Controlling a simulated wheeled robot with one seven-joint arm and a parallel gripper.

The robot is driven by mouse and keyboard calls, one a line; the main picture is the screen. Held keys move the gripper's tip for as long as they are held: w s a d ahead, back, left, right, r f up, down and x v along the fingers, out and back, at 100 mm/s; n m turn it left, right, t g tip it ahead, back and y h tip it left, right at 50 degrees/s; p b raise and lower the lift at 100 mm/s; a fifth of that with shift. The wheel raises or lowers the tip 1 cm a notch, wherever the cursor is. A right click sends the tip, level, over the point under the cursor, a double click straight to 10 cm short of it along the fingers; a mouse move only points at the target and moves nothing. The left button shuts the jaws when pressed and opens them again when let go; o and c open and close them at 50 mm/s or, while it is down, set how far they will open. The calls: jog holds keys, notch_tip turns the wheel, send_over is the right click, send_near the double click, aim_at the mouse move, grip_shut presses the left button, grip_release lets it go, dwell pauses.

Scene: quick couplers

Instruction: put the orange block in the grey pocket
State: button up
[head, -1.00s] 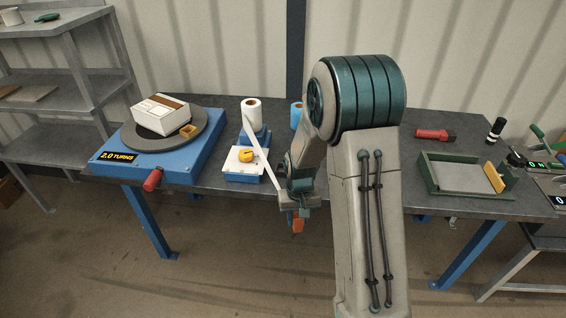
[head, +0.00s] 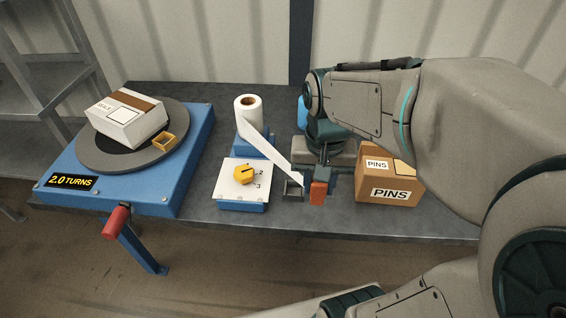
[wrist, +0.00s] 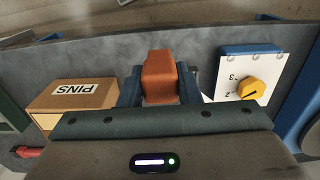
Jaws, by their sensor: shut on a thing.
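The orange block (head: 318,194) is held upright between the fingers of my gripper (head: 320,178), near the front of the table. In the wrist view the orange block (wrist: 160,78) sits between the two dark blue fingers of my gripper (wrist: 160,88). A small dark grey pocket (head: 293,190) shows just left of the block in the head view, close to the end of a white paper strip. The block looks apart from the pocket; its exact height above the table is hard to tell. The pocket's inside is not clear, and I cannot make it out in the wrist view.
A PINS carton (head: 388,188) stands close right of my gripper. A blue box with a yellow dial (head: 243,174) is left of the pocket. A paper roll (head: 248,110) stands behind, its strip slanting toward the pocket. A blue turntable (head: 183,178) carries a white box (head: 128,118).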

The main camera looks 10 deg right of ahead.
jog(key=shift+w+a+f, duration=0.25)
jog(key=shift+w+f, duration=1.55)
jog(key=shift+w, duration=0.1)
jog(key=shift+w+a+f, duration=0.25)
jog(key=shift+w+f, duration=1.6)
jog(key=shift+w, duration=0.05)
jog(key=shift+w+a+f, duration=0.25)
jog(key=shift+w+f, duration=1.55)
jog(key=shift+w, duration=0.1)
jog(key=shift+f, duration=0.1)
jog(key=shift+f+b, duration=0.15)
jog(key=shift+b, duration=0.25)
jog(key=o, duration=1)
jog(key=shift+c, duration=0.2)
jog(key=shift+r, duration=0.2)
